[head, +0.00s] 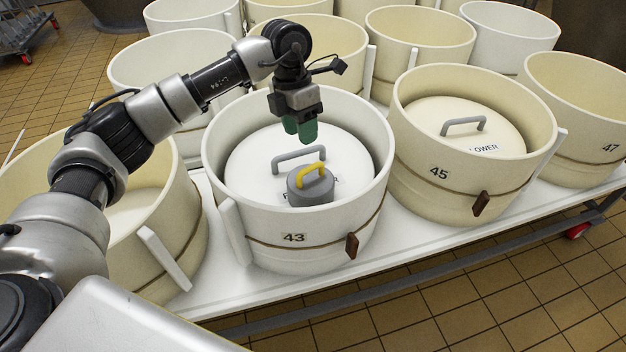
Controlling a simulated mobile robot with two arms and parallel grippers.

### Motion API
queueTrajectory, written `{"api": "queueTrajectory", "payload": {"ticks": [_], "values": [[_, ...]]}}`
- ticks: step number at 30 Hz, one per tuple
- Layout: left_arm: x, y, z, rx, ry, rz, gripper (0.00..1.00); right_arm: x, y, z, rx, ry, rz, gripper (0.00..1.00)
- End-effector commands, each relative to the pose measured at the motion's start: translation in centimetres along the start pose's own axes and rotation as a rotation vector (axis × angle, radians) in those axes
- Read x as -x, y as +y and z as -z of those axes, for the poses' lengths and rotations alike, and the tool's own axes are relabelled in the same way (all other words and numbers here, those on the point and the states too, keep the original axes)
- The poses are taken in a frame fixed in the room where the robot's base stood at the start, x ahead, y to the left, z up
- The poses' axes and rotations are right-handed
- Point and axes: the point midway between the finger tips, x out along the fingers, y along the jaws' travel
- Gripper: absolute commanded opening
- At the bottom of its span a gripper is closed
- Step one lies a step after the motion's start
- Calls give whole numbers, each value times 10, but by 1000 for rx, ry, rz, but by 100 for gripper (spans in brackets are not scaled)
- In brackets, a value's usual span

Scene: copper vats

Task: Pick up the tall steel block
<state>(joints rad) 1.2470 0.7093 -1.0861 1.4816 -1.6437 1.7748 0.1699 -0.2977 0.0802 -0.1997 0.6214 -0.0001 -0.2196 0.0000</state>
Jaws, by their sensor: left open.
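A grey round block (311,193) with a yellow handle (312,174) on top sits on the white lid (252,165) inside the white mould marked 43 (293,238). It is the only steel-looking block I can make out. My left gripper (300,131) has green fingertips pointing down. It is open and empty, above the far part of the lid and behind the block, apart from it. The lid's own grey handle (298,157) lies just behind the block. My right gripper is not in view.
The mould's tall rim (384,135) surrounds the block. A cream mould marked 45 (440,175) with a handled lid stands to the right, and one marked 47 (600,148) beyond. More moulds crowd behind. The white table's front edge (440,253) is near.

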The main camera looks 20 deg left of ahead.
Motion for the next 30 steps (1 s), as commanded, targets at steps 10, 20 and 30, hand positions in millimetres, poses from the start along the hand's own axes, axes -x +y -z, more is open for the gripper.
{"api": "queueTrajectory", "payload": {"ticks": [10, 20, 30], "values": [[-46, 1, 1, 2, 9, -5, 43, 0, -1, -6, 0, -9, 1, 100], [-76, 1, -8, 0, 7, -2, 43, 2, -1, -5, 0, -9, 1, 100], [-107, 2, -11, 0, 5, -3, 43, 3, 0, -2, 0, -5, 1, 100]]}}
